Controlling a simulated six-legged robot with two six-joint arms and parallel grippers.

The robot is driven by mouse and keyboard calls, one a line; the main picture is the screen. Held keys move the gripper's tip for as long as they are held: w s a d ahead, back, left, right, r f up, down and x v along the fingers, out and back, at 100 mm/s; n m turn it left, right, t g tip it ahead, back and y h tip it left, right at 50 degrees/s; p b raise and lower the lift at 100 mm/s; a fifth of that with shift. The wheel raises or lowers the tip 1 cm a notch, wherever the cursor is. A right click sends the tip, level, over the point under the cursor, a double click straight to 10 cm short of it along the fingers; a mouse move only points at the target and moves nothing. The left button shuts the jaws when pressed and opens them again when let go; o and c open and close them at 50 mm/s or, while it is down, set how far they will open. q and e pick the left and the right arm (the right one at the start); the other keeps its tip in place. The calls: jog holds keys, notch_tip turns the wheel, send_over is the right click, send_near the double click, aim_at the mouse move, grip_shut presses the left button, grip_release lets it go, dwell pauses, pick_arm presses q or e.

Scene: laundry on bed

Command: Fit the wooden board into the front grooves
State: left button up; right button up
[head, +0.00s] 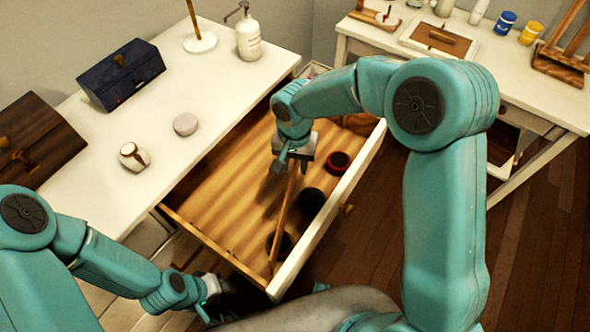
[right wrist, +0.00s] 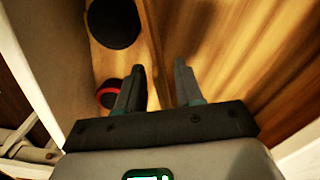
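The wooden board (head: 284,220) is a thin strip on edge inside the open drawer (head: 318,235), running from below my right gripper toward the drawer's near corner. I cannot tell whether its ends sit in grooves; the grooves are not discernible. My right gripper (head: 289,162) is over the board's far end, pointing down. In the right wrist view, its fingers (right wrist: 159,72) are apart, and the board's edge (right wrist: 151,35) shows between them with a gap. My left gripper (head: 208,292) is low outside the drawer's near left corner; its fingers are dark and unclear.
Dark round items (head: 312,201) and a red-rimmed one (head: 337,161) lie on the drawer's right side. The drawer's left side is bare. The white dresser top (head: 200,85) holds a blue box (head: 121,75), a pump bottle (head: 248,37) and small containers.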

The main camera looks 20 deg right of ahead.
jog(key=shift+w, duration=0.1)
grip_shut()
